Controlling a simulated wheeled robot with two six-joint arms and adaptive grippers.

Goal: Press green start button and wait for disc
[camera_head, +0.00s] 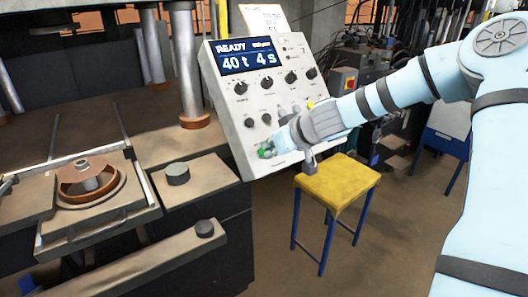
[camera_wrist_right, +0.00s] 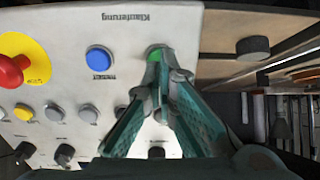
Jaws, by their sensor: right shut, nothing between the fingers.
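The grey control panel (camera_head: 240,110) stands tilted, its screen (camera_head: 247,56) showing READY, 40 t and 4 s. The green start button (camera_wrist_right: 154,51) is near the panel's edge in the wrist view, partly hidden by my fingertips. My right gripper (camera_head: 273,148) is shut and empty at the lower part of the panel; it also shows in the wrist view (camera_wrist_right: 162,68). Its tips overlap the green button; I cannot tell whether it is pushed in. A disc-shaped brown part (camera_head: 88,178) sits in the press on the left. My left gripper is out of view.
A red emergency button (camera_wrist_right: 12,72) on yellow, a blue button (camera_wrist_right: 99,59) and several grey buttons are on the same panel. A yellow-topped stool (camera_head: 338,182) stands below my right arm. Press columns (camera_head: 186,65) rise on the left.

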